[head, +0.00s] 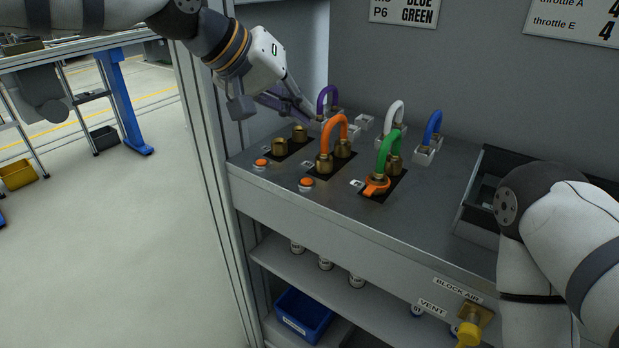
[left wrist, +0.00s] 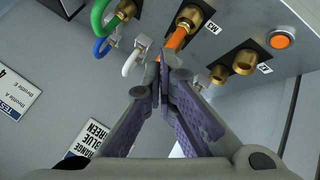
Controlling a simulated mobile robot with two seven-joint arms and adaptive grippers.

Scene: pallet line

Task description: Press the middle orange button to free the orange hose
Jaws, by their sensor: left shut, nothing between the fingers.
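The orange hose (head: 335,122) arches between two brass fittings, both ends seated, on the middle black plate. The middle orange button (head: 306,184) sits in front of it, uncovered, with nothing touching it. The left orange button (left wrist: 281,39) shows there too. My right gripper is out of view.
Bare brass fittings (head: 280,147) and another orange button (head: 260,164) are at left. The green hose (head: 383,150) with an orange lever (head: 376,185) stands to the right. White (head: 395,108) and blue hoses (head: 433,123) are behind. A dark bin (head: 480,185) is at right.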

